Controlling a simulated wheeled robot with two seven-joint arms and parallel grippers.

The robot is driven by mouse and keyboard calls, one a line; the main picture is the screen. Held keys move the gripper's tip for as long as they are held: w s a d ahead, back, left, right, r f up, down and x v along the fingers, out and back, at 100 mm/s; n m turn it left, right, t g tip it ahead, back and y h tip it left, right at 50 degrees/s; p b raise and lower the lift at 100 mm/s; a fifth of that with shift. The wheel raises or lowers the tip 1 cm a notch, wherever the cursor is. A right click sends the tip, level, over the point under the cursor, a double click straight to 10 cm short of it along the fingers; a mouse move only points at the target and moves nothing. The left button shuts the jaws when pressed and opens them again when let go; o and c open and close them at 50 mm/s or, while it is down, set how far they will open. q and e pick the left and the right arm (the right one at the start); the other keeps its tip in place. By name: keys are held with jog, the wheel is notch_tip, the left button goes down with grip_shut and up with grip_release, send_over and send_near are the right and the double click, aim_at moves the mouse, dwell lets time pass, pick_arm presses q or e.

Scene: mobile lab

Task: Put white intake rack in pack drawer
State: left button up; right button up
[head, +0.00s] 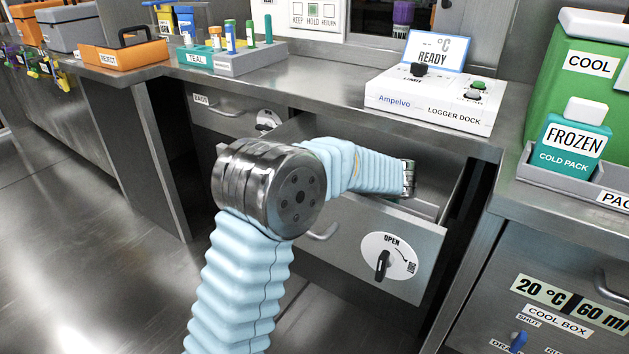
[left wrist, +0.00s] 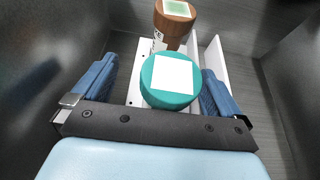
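The white intake rack (left wrist: 134,88) shows in the left wrist view inside a grey metal-walled space. It holds a teal-capped container (left wrist: 171,78) and a brown-capped bottle (left wrist: 174,14). My left gripper (left wrist: 160,90) has its blue fingers wide apart on either side of the teal cap. A gap shows between the left finger and the rack; the right finger overlaps the rack's right side. In the head view my left arm reaches into an open drawer (head: 405,250) under the bench, and its gripper is hidden there. I cannot read a name on this drawer. My right gripper is out of view.
A white logger dock (head: 430,103) stands on the bench above the drawer. A teal rack (head: 232,60) and an orange reject tray (head: 122,54) are at the back left. A grey tray (head: 603,178) with a frozen cold pack (head: 570,145) and a green box (head: 585,65) stand right.

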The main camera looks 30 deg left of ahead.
pick_arm(q)
jog(key=shift+r, duration=0.1)
jog(key=shift+r, duration=0.4)
jog(key=p+v, duration=0.1)
jog(key=v, duration=1.1)
dwell(0.5)
